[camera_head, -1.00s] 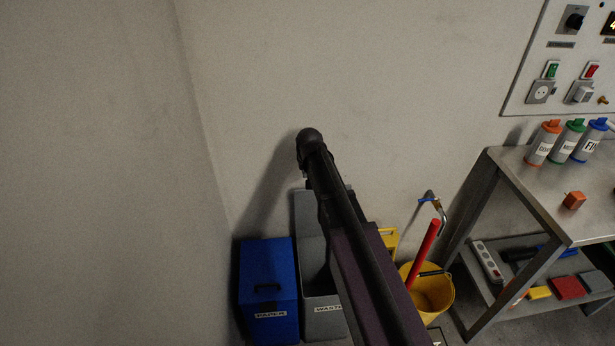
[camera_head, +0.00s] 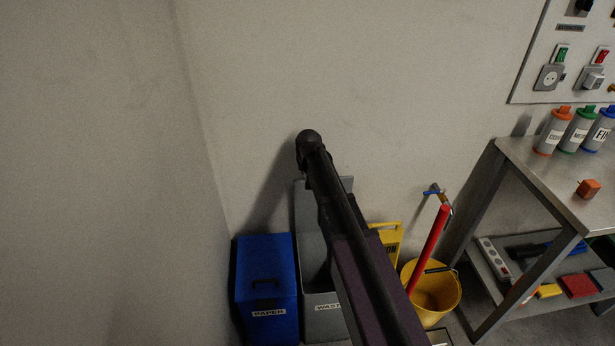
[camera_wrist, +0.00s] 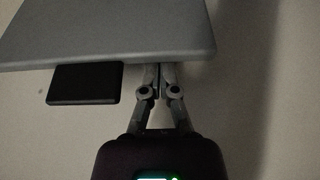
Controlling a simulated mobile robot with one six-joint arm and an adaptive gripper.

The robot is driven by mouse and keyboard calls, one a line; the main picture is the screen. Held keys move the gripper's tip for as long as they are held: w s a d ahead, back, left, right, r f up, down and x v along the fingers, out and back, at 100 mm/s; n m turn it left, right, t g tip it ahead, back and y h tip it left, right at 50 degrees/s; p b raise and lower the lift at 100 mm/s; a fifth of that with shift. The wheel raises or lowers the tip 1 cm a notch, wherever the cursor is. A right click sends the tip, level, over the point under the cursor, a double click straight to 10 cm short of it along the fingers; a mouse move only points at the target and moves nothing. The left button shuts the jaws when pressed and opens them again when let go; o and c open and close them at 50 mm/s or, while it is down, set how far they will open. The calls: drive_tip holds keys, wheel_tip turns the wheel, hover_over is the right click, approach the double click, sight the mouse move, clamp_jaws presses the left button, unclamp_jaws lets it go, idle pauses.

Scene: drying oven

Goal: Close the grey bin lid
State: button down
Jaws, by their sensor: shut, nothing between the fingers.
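The grey bin (camera_head: 322,325), with a partly covered waste label, stands on the floor against the wall in the head view. Its grey lid (camera_head: 305,215) is up, leaning near upright at the wall; my arm covers part of the lid and opening. In the wrist view the grey lid (camera_wrist: 110,30) fills the upper left as a flat panel, with a black block (camera_wrist: 85,84), perhaps its handle, below its edge. My gripper (camera_wrist: 160,72) is shut and empty at the lid's lower edge. Its tips are hidden by the panel, and contact cannot be told.
A blue paper bin (camera_head: 266,285), lid down, stands just left of the grey bin. To the right are a yellow object (camera_head: 390,238), a yellow bucket (camera_head: 437,295) with a red handle (camera_head: 430,248), and a metal table (camera_head: 540,170). A wall is close on the left.

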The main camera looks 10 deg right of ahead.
drive_tip(key=shift+b+x, duration=0.5)
drive_tip(key=shift+x, duration=0.3)
drive_tip(key=shift+d, duration=0.15)
